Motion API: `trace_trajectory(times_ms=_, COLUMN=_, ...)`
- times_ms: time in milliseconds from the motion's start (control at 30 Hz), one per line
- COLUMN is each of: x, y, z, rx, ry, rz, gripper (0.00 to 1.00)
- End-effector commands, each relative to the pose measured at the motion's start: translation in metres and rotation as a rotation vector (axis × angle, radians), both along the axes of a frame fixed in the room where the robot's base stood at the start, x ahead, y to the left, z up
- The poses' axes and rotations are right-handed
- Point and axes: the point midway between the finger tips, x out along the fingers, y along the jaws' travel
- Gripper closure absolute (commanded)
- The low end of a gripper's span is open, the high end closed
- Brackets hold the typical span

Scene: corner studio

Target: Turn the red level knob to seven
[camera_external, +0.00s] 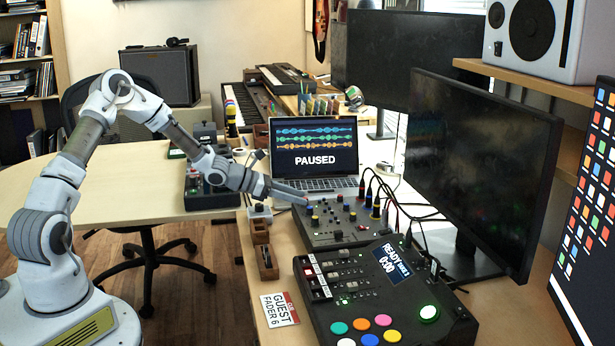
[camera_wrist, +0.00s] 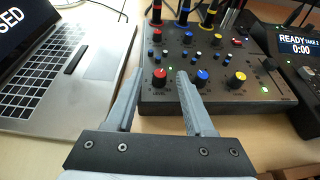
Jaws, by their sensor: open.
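The red level knob (camera_wrist: 159,78) is at the front left of the dark mixer (camera_wrist: 215,88), above a "LEVEL" label, in the wrist view. The numbers around it are too small to read. My gripper (camera_wrist: 158,74) is open, one finger to the left of the red knob and one to its right. A gap shows between the knob and each finger; contact is not visible. In the external view my gripper (camera_external: 304,198) reaches the mixer's left edge, and the mixer (camera_external: 345,236) stands on the desk. The red knob is small there, close to the fingertips.
Blue knobs (camera_wrist: 202,77) and a yellow knob (camera_wrist: 239,79) stand right of the red one. Plugged cables rise from the mixer's rear. An open laptop (camera_external: 313,148) reading "PAUSED" is behind-left. A console (camera_external: 375,290) with coloured pads and a "READY" display stands in front.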

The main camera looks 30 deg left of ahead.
Motion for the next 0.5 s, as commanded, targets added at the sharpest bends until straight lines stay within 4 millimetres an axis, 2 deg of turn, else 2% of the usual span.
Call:
trace_trajectory(times_ms=133, x=0.0064, y=-0.0079, z=-0.0047, rx=0.0, ry=0.0, rz=0.0, gripper=0.47)
trace_trajectory(times_ms=433, x=0.0076, y=-0.0092, z=-0.0048, rx=0.001, ry=0.001, rz=0.0, gripper=0.47)
trace_trajectory(times_ms=500, x=0.0076, y=-0.0092, z=-0.0048, rx=0.001, ry=0.001, rz=0.0, gripper=0.57)
